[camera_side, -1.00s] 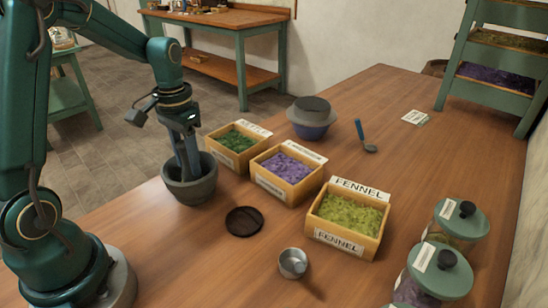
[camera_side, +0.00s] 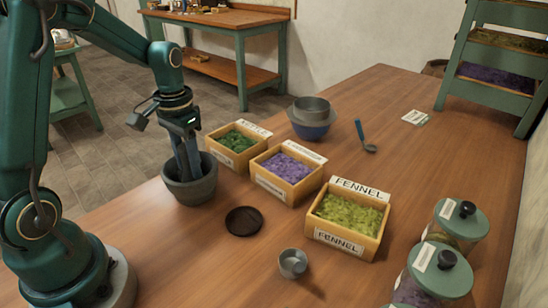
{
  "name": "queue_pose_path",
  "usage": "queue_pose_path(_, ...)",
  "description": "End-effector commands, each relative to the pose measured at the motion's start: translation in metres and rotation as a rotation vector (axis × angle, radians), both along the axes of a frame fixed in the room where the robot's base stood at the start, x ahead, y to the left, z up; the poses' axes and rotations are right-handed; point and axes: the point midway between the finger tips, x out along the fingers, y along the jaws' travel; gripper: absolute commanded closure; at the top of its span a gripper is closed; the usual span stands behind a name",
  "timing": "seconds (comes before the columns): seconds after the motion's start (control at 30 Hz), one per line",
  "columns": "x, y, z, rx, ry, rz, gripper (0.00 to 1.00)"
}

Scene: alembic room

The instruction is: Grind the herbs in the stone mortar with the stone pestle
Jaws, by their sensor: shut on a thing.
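The dark grey stone mortar (camera_side: 191,190) stands upright on the table near its left edge. My gripper (camera_side: 187,150) points down over it, with its fingertips at or just inside the mouth. It is shut on the stone pestle, whose grey shaft (camera_side: 186,163) runs down into the mortar, slightly tilted. The pestle's lower end is hidden by the mortar wall. I cannot see any herbs inside the mortar.
Wooden boxes of dark green herb (camera_side: 236,141), purple herb (camera_side: 288,167) and fennel (camera_side: 349,213) stand right of the mortar. A dark round disc (camera_side: 243,221) and small metal cup (camera_side: 293,263) lie in front. A blue bowl (camera_side: 311,130) stands behind; lidded jars (camera_side: 441,272) stand right.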

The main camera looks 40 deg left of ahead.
Motion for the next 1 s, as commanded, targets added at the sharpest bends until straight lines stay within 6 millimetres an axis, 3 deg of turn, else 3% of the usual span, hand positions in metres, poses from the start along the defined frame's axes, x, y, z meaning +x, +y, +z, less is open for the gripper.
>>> queue_pose_path(0.57, 0.0, 0.0, -0.005, 0.0, 0.001, 0.0, 1.0)
queue_pose_path(0.83, -0.001, 0.01, -0.007, 0.001, 0.001, 0.0, 1.0)
queue_pose_path(1.0, -0.004, 0.004, -0.006, 0.002, 0.003, -0.004, 1.0)
